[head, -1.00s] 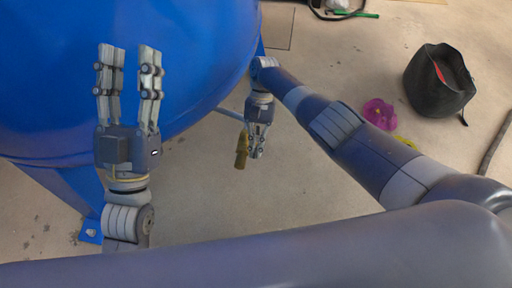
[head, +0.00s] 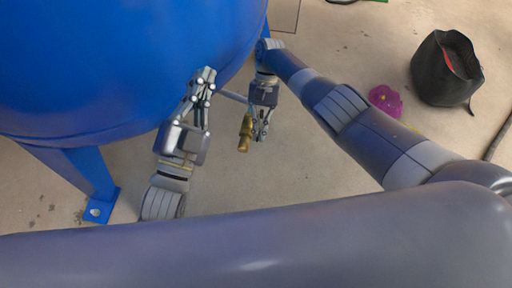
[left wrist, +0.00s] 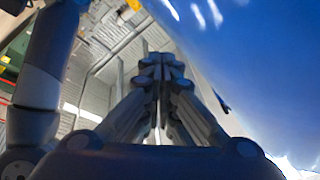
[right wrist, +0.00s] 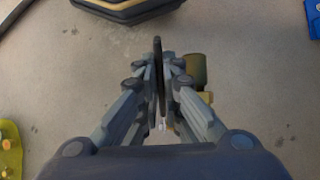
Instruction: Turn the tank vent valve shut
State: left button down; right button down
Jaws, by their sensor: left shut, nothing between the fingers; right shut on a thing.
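The tank vent valve (head: 245,133) is a small brass fitting below the right side of the blue tank (head: 120,65). In the right wrist view its brass body (right wrist: 197,68) shows just right of the fingers. My right gripper (head: 262,136) points down beside the valve. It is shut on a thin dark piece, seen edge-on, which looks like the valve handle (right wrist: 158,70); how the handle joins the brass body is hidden. My left gripper (head: 206,78) is shut and empty, pointing up in front of the tank, left of the valve. Its closed fingers also show in the left wrist view (left wrist: 160,65).
A blue tank leg (head: 90,180) stands at left with its foot on the floor. A black bag (head: 445,70) and a purple flower-shaped thing (head: 385,101) lie on the floor at right. The floor below the valve is clear.

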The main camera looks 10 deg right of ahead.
pick_arm(q)
jog(key=s+d+f+m+g+y, duration=0.2)
jog(key=s+f+m+g, duration=0.1)
jog(key=f+m, duration=0.65)
jog(key=s+d+f+m+g+y, duration=0.1)
jog(key=s+d+f+m+g, duration=0.2)
jog(key=f+m, duration=0.65)
jog(key=s+d+f+m+g+y, duration=0.2)
jog(key=s+f+m, duration=0.2)
jog(key=f+m, duration=0.55)
jog(key=w+d+f+n, duration=0.2)
jog(key=w+d+f, duration=0.1)
jog(key=w, duration=0.7)
jog(key=shift+w+d+f, duration=0.15)
jog(key=shift+f, duration=0.65)
